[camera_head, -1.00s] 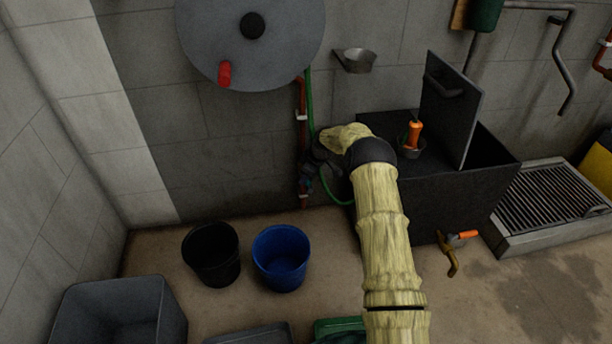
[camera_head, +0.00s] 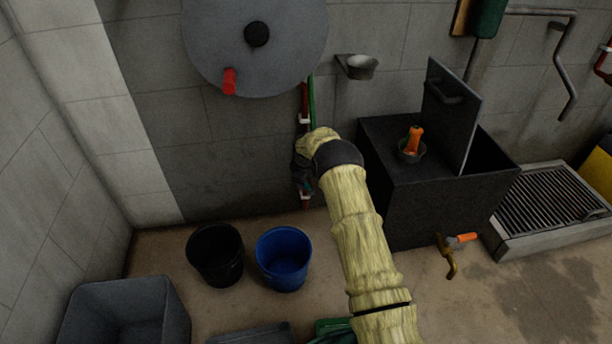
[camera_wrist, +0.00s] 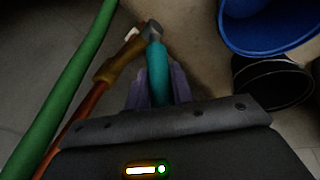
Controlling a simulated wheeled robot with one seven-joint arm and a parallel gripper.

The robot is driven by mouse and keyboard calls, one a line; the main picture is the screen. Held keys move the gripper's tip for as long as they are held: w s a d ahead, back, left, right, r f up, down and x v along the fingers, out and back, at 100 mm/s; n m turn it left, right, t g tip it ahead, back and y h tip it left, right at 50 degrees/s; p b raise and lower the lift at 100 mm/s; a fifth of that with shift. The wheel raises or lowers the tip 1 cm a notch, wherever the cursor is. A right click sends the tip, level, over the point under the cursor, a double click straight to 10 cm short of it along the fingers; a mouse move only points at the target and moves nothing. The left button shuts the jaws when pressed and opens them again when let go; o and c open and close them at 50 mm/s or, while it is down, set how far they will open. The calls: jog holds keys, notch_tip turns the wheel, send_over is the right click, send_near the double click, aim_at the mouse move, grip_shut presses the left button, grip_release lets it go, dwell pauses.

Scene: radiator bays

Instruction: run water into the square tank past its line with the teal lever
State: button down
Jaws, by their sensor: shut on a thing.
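The teal lever (camera_wrist: 157,72) shows in the wrist view, running between the two fingers of my gripper (camera_wrist: 158,88). My gripper is shut on it. The lever joins a grey metal end on a brass-coloured valve (camera_wrist: 118,62) on a copper-red pipe (camera_wrist: 82,115). In the head view my gripper (camera_head: 305,178) is at the pipe on the back wall, and my arm hides most of the lever. The square tank (camera_head: 440,205) is dark grey and stands right of my arm, with a panel (camera_head: 452,115) standing upright on its top. No water or fill line is visible in it.
A green hose (camera_wrist: 65,90) runs beside the pipe. A black bucket (camera_head: 215,262) and a blue bucket (camera_head: 283,265) stand on the floor left of my arm. A brass tap with an orange handle (camera_head: 462,238) is at the tank's front. A grated drain (camera_head: 548,200) lies at right.

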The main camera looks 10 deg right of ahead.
jog(key=a+f+n+h+b, duration=0.1)
jog(key=a+f+h+b, duration=0.1)
jog(key=h+b, duration=0.4)
jog(key=a+f+n+h+b, duration=0.1)
jog(key=f+h+b, duration=0.4)
jog(key=b, duration=0.6)
jog(key=shift+a+f+t+h+b, duration=0.35)
jog(key=shift+a+h, duration=0.25)
jog(key=shift+a, duration=0.2)
jog(key=shift+r+b, duration=0.1)
jog(key=shift+b, duration=0.4)
jog(key=shift+h, duration=0.3)
jog(key=c, duration=1.2)
grip_release()
jog(key=shift+r, duration=0.1)
